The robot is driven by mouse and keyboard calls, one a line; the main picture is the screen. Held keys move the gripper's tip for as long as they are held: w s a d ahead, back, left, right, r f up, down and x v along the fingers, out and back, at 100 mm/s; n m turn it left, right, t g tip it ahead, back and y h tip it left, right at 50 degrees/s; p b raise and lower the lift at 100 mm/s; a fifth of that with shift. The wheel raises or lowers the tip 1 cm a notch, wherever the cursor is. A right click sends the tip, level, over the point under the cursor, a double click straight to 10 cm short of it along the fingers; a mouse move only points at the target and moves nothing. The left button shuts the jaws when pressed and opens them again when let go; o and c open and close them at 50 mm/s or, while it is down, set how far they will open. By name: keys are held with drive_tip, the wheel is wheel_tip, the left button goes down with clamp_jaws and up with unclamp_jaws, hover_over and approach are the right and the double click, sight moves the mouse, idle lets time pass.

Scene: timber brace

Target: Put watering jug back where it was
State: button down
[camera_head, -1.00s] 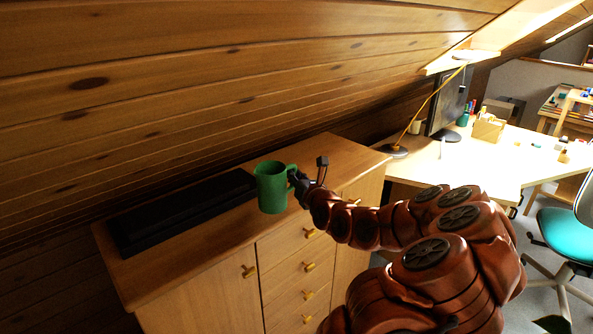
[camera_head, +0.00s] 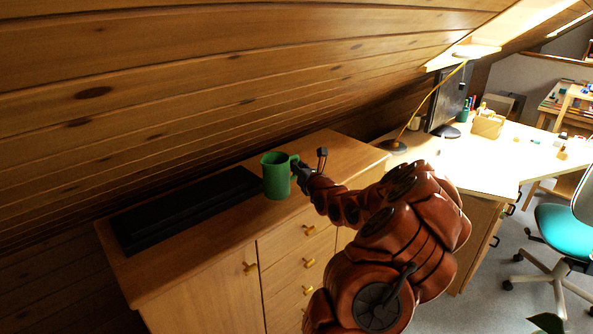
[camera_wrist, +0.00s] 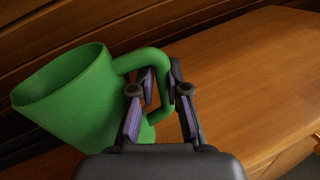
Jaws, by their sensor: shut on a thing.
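The green watering jug (camera_head: 276,176) is upright at the front part of the wooden cabinet top (camera_head: 345,146), beside a long black case. In the head view I cannot tell whether its base touches the top. My gripper (camera_head: 297,170) is at the jug's right side, on its handle. In the wrist view the jug (camera_wrist: 75,98) fills the left, its open rim at the upper left. My gripper (camera_wrist: 158,92) is shut on the handle there, one finger on each side of the handle's outer bar. The jug's base is partly hidden by the gripper body.
The long black case (camera_head: 185,208) lies along the cabinet's back left. A sloping plank ceiling (camera_head: 200,80) comes down low behind the cabinet. The top right of the jug is clear. A desk (camera_head: 480,165) with a lamp (camera_head: 393,146) and monitor stands right, with a teal chair (camera_head: 565,235).

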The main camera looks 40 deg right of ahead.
drive_tip(key=shift+f+p, duration=0.3)
drive_tip(key=shift+f, duration=0.9)
drive_tip(key=c, duration=1.2)
unclamp_jaws()
drive_tip(key=shift+f, duration=0.1)
drive_tip(key=shift+s+a+f, duration=0.1)
drive_tip(key=shift+s+f, duration=0.05)
drive_tip(key=shift+s, duration=0.2)
drive_tip(key=b+v, duration=0.2)
drive_tip(key=v, duration=0.5)
drive_tip(key=shift+b, duration=0.3)
